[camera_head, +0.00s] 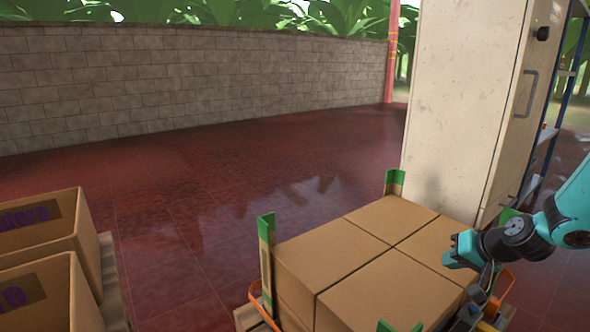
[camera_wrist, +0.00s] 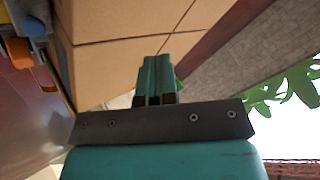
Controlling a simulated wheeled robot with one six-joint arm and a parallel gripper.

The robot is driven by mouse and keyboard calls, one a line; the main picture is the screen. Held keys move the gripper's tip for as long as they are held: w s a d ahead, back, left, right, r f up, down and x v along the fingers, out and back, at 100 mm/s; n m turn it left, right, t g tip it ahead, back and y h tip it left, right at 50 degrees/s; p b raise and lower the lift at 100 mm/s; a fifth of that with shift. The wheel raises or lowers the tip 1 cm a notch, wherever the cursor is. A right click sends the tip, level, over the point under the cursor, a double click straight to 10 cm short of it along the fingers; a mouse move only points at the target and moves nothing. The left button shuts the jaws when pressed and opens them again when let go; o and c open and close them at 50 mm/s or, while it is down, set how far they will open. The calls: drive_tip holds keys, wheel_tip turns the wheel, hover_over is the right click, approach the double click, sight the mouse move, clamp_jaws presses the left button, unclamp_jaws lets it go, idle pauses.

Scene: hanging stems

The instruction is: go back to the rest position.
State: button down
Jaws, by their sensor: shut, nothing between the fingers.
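My gripper (camera_head: 460,250) is teal with dark parts and reaches in from the right in the head view, at the right side of the stacked cardboard boxes (camera_head: 372,262). In the wrist view my gripper (camera_wrist: 157,62) has its two teal fingers together with nothing between them. The boxes (camera_wrist: 125,25) show beyond the fingers there. I cannot tell the exact gap between the fingertips and the boxes. No hanging stems show in either view.
Green-topped corner posts (camera_head: 266,262) stand around the boxes. Open cartons (camera_head: 40,245) stand at the left. A tall beige cabinet (camera_head: 470,110) stands behind the boxes. The red tiled floor (camera_head: 190,220) is clear up to the block wall (camera_head: 180,85).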

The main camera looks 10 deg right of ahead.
drive_tip(key=s+a+r+n+g+y, duration=0.1)
drive_tip(key=s+a+r+n, duration=0.1)
drive_tip(key=a+r, duration=0.3)
drive_tip(key=s+a+r+n+g+y, duration=0.1)
drive_tip(key=s+a+r+n, duration=0.15)
drive_tip(key=a, duration=0.55)
drive_tip(key=s+a+r+n+g, duration=0.25)
drive_tip(key=s+a, duration=0.25)
drive_tip(key=s, duration=0.3)
drive_tip(key=s+a+r+n+g+h, duration=0.15)
drive_tip(key=s+a+r, duration=0.25)
drive_tip(key=s, duration=0.4)
drive_tip(key=s+a+r+n+g+y, duration=0.1)
drive_tip(key=s+a+r+n+g, duration=0.15)
drive_tip(key=s+a, duration=0.4)
wheel_tip(320, 180, up, 38)
drive_tip(key=d+p, duration=0.1)
drive_tip(key=p, duration=3.7)
drive_tip(key=shift+s+d+n+t, duration=0.3)
drive_tip(key=shift+s+d+t, duration=0.05)
drive_tip(key=shift+d, duration=0.05)
drive_tip(key=shift+h, duration=0.25)
